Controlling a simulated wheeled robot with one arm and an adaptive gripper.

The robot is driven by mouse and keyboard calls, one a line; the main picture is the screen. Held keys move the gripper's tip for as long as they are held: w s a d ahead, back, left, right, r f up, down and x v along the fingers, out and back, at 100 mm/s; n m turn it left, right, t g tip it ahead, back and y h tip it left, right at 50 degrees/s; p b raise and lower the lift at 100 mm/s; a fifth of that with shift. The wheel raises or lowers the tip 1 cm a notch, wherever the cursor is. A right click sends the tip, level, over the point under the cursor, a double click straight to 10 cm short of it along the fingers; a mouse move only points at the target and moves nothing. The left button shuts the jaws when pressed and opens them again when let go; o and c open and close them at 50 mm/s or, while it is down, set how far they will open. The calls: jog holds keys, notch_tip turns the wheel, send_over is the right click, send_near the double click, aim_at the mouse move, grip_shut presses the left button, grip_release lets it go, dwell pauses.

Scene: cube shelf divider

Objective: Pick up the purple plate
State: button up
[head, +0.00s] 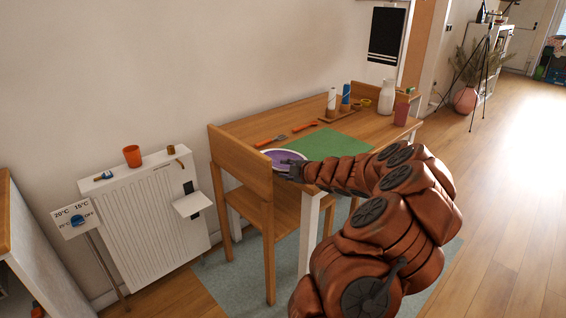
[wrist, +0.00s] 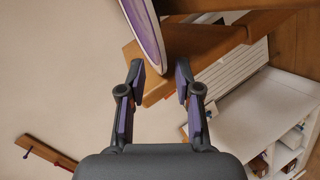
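The purple plate (head: 284,154) with a pale rim lies at the near left end of the wooden desk (head: 238,128). My gripper (head: 291,168) is at the plate's near edge and hides part of it. In the wrist view, the plate (wrist: 148,22) shows at the top, seen nearly edge-on. The fingers of my gripper (wrist: 160,72) are apart. The plate's rim appears between the fingertips in the picture, with a gap to each side. I cannot tell whether the rim is within their depth.
The desk's raised left side panel (head: 240,160) stands close beside the plate. A green mat (head: 335,148), orange-handled tools (head: 270,141), bottles and a white jug (head: 386,97) are farther along the desk. A radiator (head: 150,210) stands to the left.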

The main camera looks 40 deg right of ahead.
jog(key=shift+x, duration=1.05)
jog(key=shift+f, duration=0.1)
jog(key=shift+c, duration=0.2)
grip_shut()
